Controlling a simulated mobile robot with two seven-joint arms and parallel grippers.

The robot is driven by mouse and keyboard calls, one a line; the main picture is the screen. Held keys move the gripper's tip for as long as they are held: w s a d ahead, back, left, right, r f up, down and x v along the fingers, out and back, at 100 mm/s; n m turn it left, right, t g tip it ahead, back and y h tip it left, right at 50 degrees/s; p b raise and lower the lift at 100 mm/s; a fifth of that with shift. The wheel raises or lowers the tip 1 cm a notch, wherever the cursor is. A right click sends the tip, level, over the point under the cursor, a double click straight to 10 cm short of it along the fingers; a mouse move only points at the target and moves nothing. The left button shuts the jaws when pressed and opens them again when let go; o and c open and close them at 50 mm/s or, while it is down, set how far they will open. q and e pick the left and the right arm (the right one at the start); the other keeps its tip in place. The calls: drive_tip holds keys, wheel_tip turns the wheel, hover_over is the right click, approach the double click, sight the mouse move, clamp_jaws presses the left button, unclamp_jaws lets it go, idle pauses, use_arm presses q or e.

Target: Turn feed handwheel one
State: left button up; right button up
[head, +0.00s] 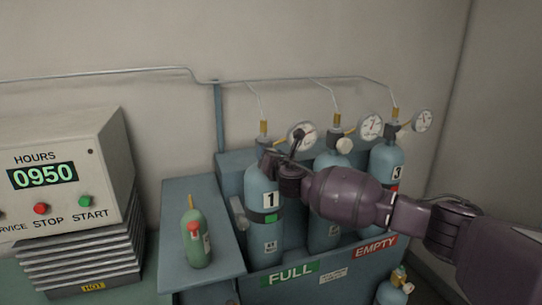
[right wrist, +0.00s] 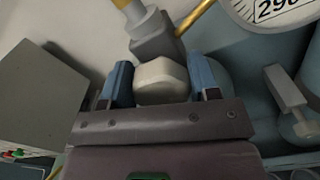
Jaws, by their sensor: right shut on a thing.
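Cylinder one (head: 262,190), a blue bottle with a "1" label and a green tag, stands leftmost in the rack. Feed handwheel one (right wrist: 162,72) is a pale rounded knob below a grey valve block (right wrist: 156,38) in the right wrist view. My right gripper (right wrist: 161,84) is shut on it, with a blue finger on each side. In the head view my right gripper (head: 276,166) is at the top of cylinder one and hides the handwheel. My left gripper is not in view.
Cylinders two (head: 325,228) and three (head: 387,165) stand to the right, with gauges above, including the nearest gauge (head: 301,135). My right arm crosses in front of them. A small green bottle (head: 196,238) stands on the bench left of the rack. A control box (head: 70,165) reads 0950 hours.

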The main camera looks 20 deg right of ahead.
drive_tip(key=n, duration=0.6)
drive_tip(key=shift+a+f+n, duration=0.1)
drive_tip(key=shift+a+n, duration=0.15)
drive_tip(key=shift+n, duration=0.05)
drive_tip(key=n, duration=0.6)
drive_tip(key=shift+a+f, duration=0.15)
drive_tip(key=n, duration=0.6)
drive_tip(key=shift+f+n, duration=0.15)
drive_tip(key=shift+n, duration=0.15)
drive_tip(key=n, duration=0.6)
drive_tip(key=shift+f, duration=0.15)
drive_tip(key=o, duration=0.9)
drive_tip(key=shift+s, duration=0.15)
drive_tip(key=s+b, duration=0.1)
drive_tip(key=s, duration=0.9)
drive_tip(key=shift+s, duration=0.3)
